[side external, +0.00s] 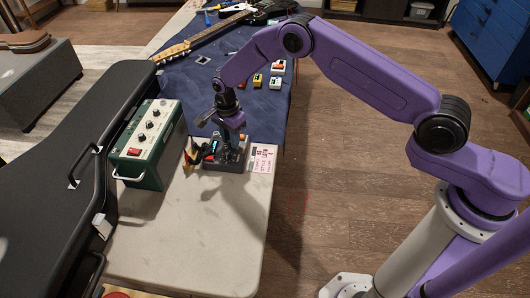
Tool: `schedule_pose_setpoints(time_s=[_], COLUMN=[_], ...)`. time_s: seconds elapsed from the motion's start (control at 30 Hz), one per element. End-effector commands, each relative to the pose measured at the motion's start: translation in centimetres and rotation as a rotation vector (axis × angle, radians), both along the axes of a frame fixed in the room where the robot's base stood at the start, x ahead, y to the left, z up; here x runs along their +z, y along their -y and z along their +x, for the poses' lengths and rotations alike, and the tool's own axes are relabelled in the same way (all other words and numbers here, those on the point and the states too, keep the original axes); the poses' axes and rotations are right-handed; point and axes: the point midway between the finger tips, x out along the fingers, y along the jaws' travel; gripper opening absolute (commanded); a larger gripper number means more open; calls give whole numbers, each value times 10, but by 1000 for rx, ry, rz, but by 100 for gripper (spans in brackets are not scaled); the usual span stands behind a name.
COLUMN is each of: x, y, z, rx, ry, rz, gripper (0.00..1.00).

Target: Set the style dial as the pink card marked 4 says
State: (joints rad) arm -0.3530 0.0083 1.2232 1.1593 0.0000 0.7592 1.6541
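A pink-and-white card (262,158) lies flat on the pale end of the table, just right of a small dark device (226,162). Its print is too small to read surely. The dark device has a small lit blue patch and orange and yellow bits at its left side. My gripper (232,133) points down right over this device and hides part of its top. I cannot tell whether the fingers are open or shut, or whether they touch a dial. The style dial cannot be made out; it may be hidden by my gripper.
A green amplifier-like box (148,143) with several knobs and a red switch stands left of the device. A black case (75,180) lies along the left. Small coloured pedals (276,74) and a guitar (205,38) lie on the blue cloth (262,106) behind. The front table top (200,230) is clear.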

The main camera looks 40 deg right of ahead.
Motion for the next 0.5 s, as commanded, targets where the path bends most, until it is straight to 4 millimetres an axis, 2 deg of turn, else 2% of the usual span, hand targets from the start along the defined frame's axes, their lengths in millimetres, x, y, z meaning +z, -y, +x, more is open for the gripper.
schedule_pose_setpoints(time_s=[0.5], x=[36], y=[0], z=[0], rx=[1], ry=[2], rz=[1], gripper=[28])
